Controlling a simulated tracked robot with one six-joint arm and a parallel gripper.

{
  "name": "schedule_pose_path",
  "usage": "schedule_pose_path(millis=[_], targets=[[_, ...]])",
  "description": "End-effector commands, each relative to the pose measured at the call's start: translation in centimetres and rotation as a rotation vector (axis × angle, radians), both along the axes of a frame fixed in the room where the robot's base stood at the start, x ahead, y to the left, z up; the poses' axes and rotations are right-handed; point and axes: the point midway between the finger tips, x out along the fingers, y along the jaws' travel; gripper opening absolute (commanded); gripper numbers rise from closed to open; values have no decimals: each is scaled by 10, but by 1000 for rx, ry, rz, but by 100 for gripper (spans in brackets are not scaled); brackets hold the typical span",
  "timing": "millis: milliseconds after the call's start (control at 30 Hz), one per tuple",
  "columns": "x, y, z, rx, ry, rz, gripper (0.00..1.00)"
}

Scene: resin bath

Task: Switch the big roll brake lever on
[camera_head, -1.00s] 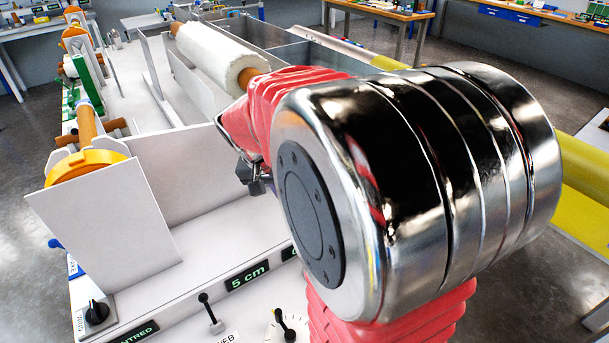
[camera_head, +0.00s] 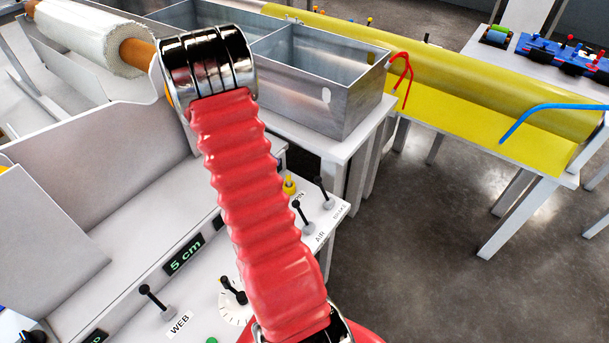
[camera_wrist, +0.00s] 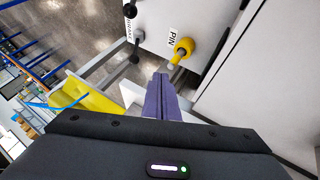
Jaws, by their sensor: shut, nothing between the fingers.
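The brake lever (camera_head: 323,190), black with a round knob on a grey base, stands at the right end of the white control panel in the head view. A partly legible label beside it seems to read BRAKE. It appears to be the lever with the black knob in the wrist view (camera_wrist: 133,58), left of my gripper (camera_wrist: 160,82). Its knob tilts toward the panel's back in the head view. My gripper's purple fingers are shut and empty, apart from the lever. In the head view my arm hides my gripper.
A yellow PIN knob (camera_wrist: 183,48) stands close beyond my fingertips. The AIR lever (camera_head: 300,215) is beside the brake lever, and the WEB lever (camera_head: 155,300) is farther left. A metal bath (camera_head: 345,105) is behind the panel. A white roll (camera_head: 95,35) lies back left.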

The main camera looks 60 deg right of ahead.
Motion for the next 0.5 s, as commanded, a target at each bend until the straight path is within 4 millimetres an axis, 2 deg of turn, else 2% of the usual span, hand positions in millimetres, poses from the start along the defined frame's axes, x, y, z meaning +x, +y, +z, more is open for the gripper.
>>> schedule_pose_path(millis=[133, 500], targets=[[-4, -8, -9, -14, 7, -25, 0], [-5, -9, -10, -16, 8, -26, 0]])
